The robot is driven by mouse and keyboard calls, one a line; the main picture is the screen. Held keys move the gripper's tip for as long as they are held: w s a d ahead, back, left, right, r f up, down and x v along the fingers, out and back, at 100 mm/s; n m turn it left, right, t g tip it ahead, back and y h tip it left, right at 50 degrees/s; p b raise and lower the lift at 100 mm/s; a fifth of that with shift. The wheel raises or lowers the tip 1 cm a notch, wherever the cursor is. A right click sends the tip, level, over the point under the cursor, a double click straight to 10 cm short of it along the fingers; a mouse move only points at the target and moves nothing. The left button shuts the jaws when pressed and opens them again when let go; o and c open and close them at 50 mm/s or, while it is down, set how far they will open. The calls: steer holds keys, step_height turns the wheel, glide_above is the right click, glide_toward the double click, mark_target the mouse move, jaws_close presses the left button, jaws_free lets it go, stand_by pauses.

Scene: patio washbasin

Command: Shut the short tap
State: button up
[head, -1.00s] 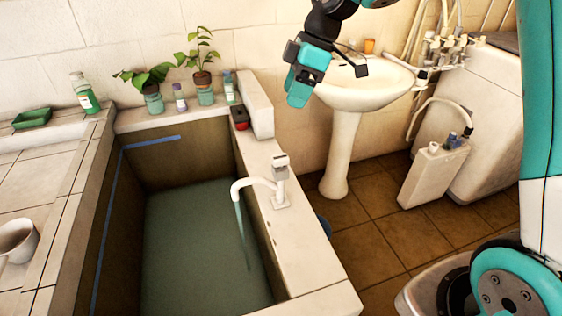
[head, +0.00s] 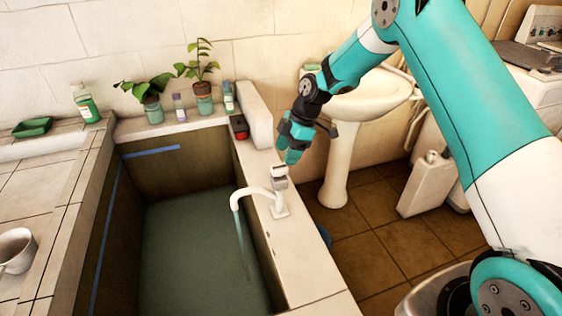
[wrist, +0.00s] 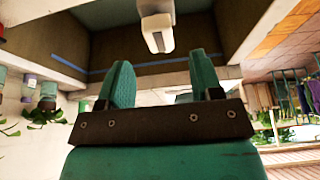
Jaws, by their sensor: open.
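A white tap (head: 256,193) with a curved spout stands on the right-hand ledge of the water tank (head: 305,255), and a stream of water (head: 241,240) runs from it into the tank. Its pale block-shaped handle (head: 279,174) is on top. The handle also shows in the wrist view (wrist: 157,28), beyond the gap between my fingers. My gripper (head: 289,155) is open and empty, just behind and slightly right of the handle, apart from it. Its two teal fingers show in the wrist view (wrist: 163,75).
A white pedestal washbasin (head: 368,98) stands behind my gripper. A red and black object (head: 239,126) lies on the ledge near the back. Potted plants (head: 152,98) and bottles line the back ledge. A blue line (head: 150,152) marks the tank wall above the water. A cup (head: 16,250) stands at left.

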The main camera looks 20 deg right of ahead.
mark_target(280, 167)
steer(key=shift+p+x, duration=0.4)
steer(key=shift+x, duration=2.2)
steer(key=c, duration=0.9)
